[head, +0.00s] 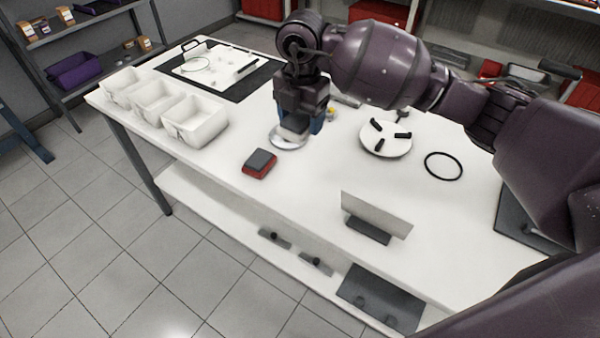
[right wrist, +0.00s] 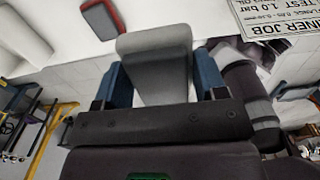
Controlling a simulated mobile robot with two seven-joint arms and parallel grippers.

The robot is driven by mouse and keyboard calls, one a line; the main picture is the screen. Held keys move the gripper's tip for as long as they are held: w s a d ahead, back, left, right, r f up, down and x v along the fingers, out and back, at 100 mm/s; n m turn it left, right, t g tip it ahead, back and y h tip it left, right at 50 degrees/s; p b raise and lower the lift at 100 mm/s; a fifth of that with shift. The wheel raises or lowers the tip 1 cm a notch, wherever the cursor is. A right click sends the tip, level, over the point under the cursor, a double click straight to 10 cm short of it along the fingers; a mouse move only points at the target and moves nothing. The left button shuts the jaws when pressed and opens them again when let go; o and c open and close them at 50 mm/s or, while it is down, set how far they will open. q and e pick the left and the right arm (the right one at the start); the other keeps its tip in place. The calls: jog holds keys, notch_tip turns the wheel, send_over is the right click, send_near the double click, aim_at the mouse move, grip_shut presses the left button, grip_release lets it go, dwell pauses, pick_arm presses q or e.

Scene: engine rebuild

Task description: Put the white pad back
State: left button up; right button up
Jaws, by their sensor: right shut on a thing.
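My right gripper (head: 302,122) is shut on the white pad (head: 292,126), a pale block with a grey upper part. It is low over a shiny round dish (head: 280,143); whether the pad touches the dish is hard to tell. In the right wrist view the pad (right wrist: 155,65) sits between the blue fingers of the right gripper (right wrist: 160,80), pale at the far end and darker grey along one end. A red and grey pad (head: 259,164) lies on the table in front; it also shows in the right wrist view (right wrist: 102,17). My left gripper is not in view.
White bins (head: 195,122) stand along the table's left edge. A white plate with black pieces (head: 386,139) and a black ring (head: 443,166) lie right of the gripper. A sign on a stand (head: 376,214) is near the front edge. The table between is clear.

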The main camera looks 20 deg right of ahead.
jog(key=b, duration=0.2)
send_over(301, 182)
notch_tip(301, 182, down, 11)
jog(key=shift+r, duration=0.1)
jog(key=shift+f, duration=0.5)
notch_tip(301, 182, down, 5)
jog(key=shift+f+b, duration=0.1)
jog(key=shift+b, duration=0.45)
jog(key=shift+f, duration=0.3)
jog(key=shift+r, duration=0.1)
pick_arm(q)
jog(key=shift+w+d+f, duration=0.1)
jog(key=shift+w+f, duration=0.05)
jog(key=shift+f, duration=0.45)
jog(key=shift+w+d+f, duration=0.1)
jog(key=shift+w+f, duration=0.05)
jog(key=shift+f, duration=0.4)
pick_arm(e)
jog(key=o, duration=0.9)
pick_arm(q)
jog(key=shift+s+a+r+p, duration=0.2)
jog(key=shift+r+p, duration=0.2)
jog(key=shift+p, duration=0.25)
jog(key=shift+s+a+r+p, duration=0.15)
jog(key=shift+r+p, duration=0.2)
jog(key=shift+p, duration=0.25)
pick_arm(e)
notch_tip(301, 182, up, 12)
